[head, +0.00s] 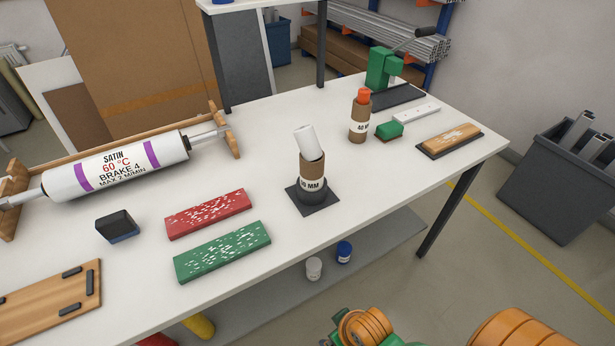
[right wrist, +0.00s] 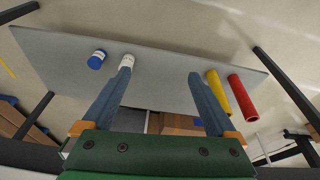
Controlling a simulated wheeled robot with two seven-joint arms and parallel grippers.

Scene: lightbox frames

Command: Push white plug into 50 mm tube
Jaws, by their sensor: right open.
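The brown cardboard tube (head: 312,172), whose label appears to read 50 MM, stands upright in a dark round holder on a square base plate, near the middle of the table. The white plug (head: 304,141) is a white cylinder at the tube's top. It leans to the left, with its lower end in or at the tube's mouth and most of its length showing above the rim. My right gripper (right wrist: 160,74) is open and empty in the right wrist view, its two blue-grey fingers wide apart over the lower shelf. My left gripper is not in view.
A brown tube with an orange plug (head: 360,120) stands behind right, beside a green block (head: 389,130). Red (head: 208,213) and green (head: 222,250) boards lie left of the tube. The lower shelf (right wrist: 160,90) holds blue and white jars, yellow and red rolls.

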